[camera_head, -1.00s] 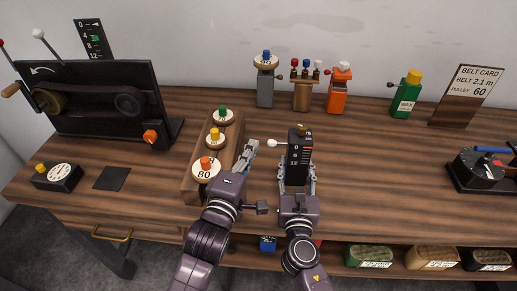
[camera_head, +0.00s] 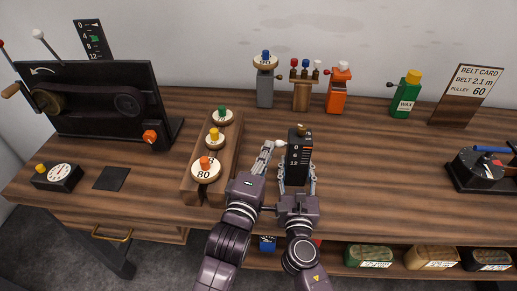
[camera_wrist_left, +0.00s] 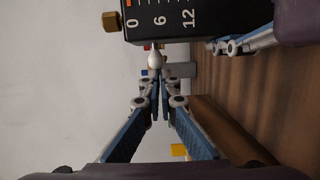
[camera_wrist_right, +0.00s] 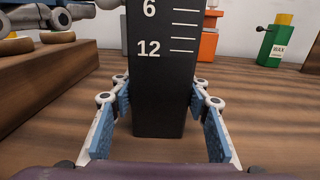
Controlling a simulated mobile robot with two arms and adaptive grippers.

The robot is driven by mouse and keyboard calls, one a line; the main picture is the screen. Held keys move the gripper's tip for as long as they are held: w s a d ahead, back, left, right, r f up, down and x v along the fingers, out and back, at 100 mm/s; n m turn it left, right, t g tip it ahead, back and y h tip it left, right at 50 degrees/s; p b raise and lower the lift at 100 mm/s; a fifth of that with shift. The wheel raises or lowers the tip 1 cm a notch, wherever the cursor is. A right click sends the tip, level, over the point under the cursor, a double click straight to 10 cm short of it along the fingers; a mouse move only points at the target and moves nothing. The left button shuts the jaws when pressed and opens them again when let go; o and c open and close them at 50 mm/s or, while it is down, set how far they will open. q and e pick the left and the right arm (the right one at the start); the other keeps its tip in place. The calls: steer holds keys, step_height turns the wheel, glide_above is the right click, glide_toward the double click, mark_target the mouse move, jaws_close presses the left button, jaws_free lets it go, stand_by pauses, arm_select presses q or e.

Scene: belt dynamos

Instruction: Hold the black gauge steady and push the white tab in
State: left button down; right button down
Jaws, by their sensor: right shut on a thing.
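The black gauge (camera_head: 299,158), a tall block with white marks and a brass knob on top, stands upright on the bench. My right gripper (camera_head: 297,182) is shut on its lower part, one finger on each side, as the right wrist view (camera_wrist_right: 160,98) shows. The white tab (camera_wrist_left: 155,58), a round-ended knob, sticks out of the gauge's left side. My left gripper (camera_head: 270,150) is beside it, its fingertips (camera_wrist_left: 155,82) brought together and pointing at the tab. The tips are at or very close to the tab; contact is unclear.
A wooden rack (camera_head: 194,190) with several numbered pulleys stands just left of my left gripper. An orange bottle (camera_head: 338,92) and a wooden stand with coloured pins (camera_head: 302,95) are behind the gauge.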

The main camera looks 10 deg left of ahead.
arm_select(q)
steer(key=shift+d, duration=0.25)
arm_select(e)
steer(key=shift+f, duration=0.1)
arm_select(q)
steer(key=s+a, duration=0.6)
steer(key=s, duration=0.4)
steer(key=shift+a, duration=0.3)
arm_select(e)
steer(key=c, duration=1)
jaws_free()
steer(key=shift+s, duration=0.1)
